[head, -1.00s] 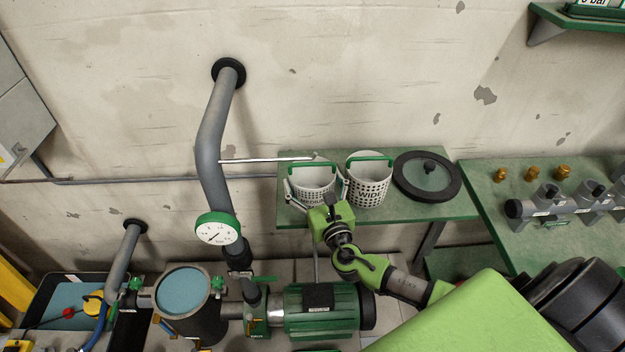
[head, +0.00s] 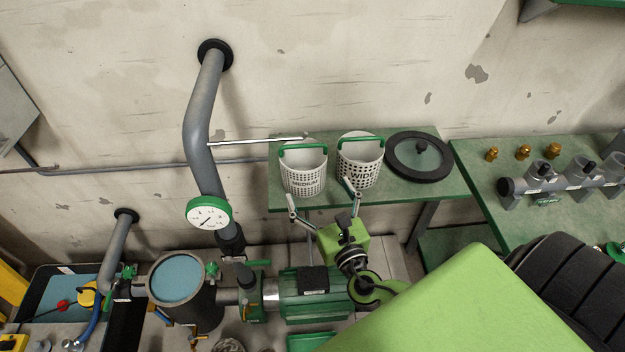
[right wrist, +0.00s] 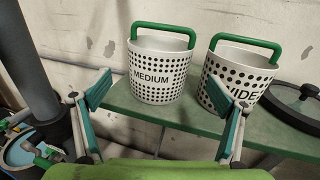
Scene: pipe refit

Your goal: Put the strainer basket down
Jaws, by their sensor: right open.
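The strainer basket marked MEDIUM (head: 304,172), white with round holes and a green handle, stands upright on the green shelf (head: 400,198). It also shows in the right wrist view (right wrist: 158,78). A second basket marked WIDE (head: 359,160) stands just right of it, and in the right wrist view (right wrist: 235,78) it is partly behind a finger. My right gripper (head: 320,202) is open and empty in front of the baskets, its fingers spread and apart from the MEDIUM basket. My left gripper is not in view.
A round black-rimmed lid (head: 420,157) lies at the shelf's right. A grey pipe with a gauge (head: 208,213) rises at the left. A thin metal rod (head: 255,141) reaches from the pipe to the shelf. A green motor (head: 315,295) and a strainer housing (head: 178,279) stand below.

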